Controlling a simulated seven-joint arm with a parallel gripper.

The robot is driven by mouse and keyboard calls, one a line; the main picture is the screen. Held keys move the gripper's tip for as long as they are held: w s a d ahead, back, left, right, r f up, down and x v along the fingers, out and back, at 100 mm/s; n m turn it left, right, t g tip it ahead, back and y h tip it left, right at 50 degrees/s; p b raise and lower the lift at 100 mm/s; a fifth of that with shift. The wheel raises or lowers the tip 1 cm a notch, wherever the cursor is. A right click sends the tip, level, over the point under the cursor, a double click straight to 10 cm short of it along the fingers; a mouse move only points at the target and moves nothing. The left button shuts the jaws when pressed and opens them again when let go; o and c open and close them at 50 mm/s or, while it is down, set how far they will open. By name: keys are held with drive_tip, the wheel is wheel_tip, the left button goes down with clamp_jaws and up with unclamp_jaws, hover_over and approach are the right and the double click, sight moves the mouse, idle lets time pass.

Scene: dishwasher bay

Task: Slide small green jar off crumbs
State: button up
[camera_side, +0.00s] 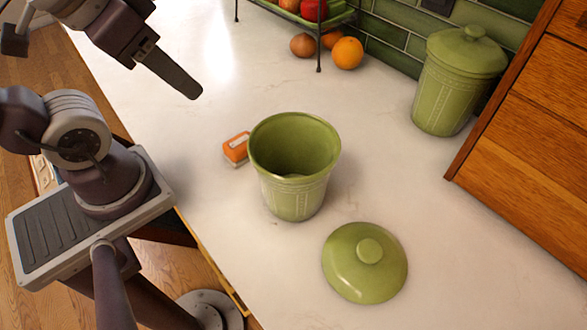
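A green jar (292,199) stands upright and open on the white counter, in the middle of the view. Something pale shows at the bottom inside it, too unclear to name. A green lid (350,281) with a round knob lies flat on the counter, in front and to the right of the open jar. A second green jar (441,98) with its lid on stands at the back right. I cannot make out any crumbs. My gripper (178,80) is at the upper left above the counter, apart from both jars. One dark finger shows clearly, so its opening cannot be judged.
A small orange-and-white block (236,149) lies just left of the open jar. A fruit rack (319,47) stands at the back, with an orange (347,53) and an onion (303,45) nearby. A wooden cabinet (535,125) bounds the right. The counter's left and front-right areas are clear.

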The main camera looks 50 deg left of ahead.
drive_tip(key=c, duration=0.3)
drive_tip(key=w+d+g, duration=0.1)
drive_tip(key=w+d, duration=0.1)
drive_tip(key=w+d+f+g, duration=0.1)
drive_tip(key=w, duration=0.1)
drive_tip(key=w+d+g, duration=0.1)
drive_tip(key=w+d, duration=0.1)
drive_tip(key=shift+w+d+f+m+h, duration=0.1)
drive_tip(key=shift+d+f+m+h, duration=0.15)
drive_tip(key=shift+d+m+h, duration=0.05)
clamp_jaws()
drive_tip(key=g, duration=0.3)
approach(312, 163)
drive_tip(key=s+f, duration=0.2)
drive_tip(key=s+d+f, duration=0.1)
drive_tip(key=s+f, duration=0.1)
drive_tip(key=f, duration=0.1)
drive_tip(key=s+f, duration=0.1)
drive_tip(key=f, duration=0.1)
drive_tip(key=shift+s+d+f, duration=0.25)
drive_tip(key=shift+s, duration=0.15)
drive_tip(key=w, duration=0.2)
drive_tip(key=shift+w+d+f, duration=0.1)
drive_tip(key=shift+w, duration=0.95)
drive_tip(key=w, duration=0.8)
drive_tip(key=w+d, duration=0.1)
drive_tip(key=w, duration=0.3)
drive_tip(key=shift+w, duration=0.2)
